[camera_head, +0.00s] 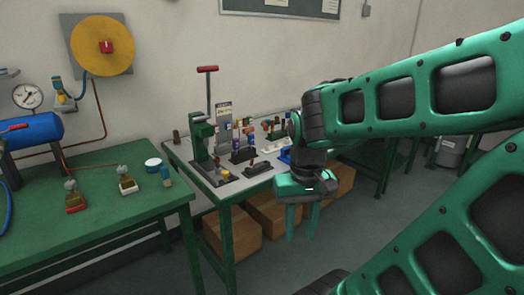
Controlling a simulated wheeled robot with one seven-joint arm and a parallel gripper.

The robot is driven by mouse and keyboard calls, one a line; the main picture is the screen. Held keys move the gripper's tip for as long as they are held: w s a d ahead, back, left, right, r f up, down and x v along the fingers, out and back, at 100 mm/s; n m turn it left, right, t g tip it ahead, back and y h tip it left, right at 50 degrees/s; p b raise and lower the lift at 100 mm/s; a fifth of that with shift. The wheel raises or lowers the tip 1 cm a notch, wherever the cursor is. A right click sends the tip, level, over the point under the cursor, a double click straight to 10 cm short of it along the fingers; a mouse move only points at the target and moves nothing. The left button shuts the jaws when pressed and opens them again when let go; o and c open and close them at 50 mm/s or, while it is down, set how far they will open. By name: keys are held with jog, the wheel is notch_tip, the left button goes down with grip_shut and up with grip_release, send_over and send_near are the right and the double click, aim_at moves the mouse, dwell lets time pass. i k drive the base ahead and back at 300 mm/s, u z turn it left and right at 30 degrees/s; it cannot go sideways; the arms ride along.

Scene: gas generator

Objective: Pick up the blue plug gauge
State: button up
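My gripper (301,236) hangs in front of the grey-topped bench (228,192), past its right front edge. Its two green fingers point down and stand apart, with nothing seen between them. Several small gauges with coloured handles stand in racks on the bench, left of and behind my gripper. A small blue-topped piece (236,134) shows among them. A bright blue item (285,156) sits at the right, partly hidden by my wrist. The pieces are too small to tell which is the blue plug gauge.
A green press (201,138) with a red-handled lever stands at the bench's left back. A green table (100,215) at left holds small fixtures and a blue tank (35,132). Cardboard boxes (232,237) lie under the bench. Open floor shows in front.

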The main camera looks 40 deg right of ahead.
aim_at(251, 136)
jog(key=k, duration=0.45)
jog(key=z, duration=0.75)
jog(key=i, duration=2)
jog(key=u, duration=0.3)
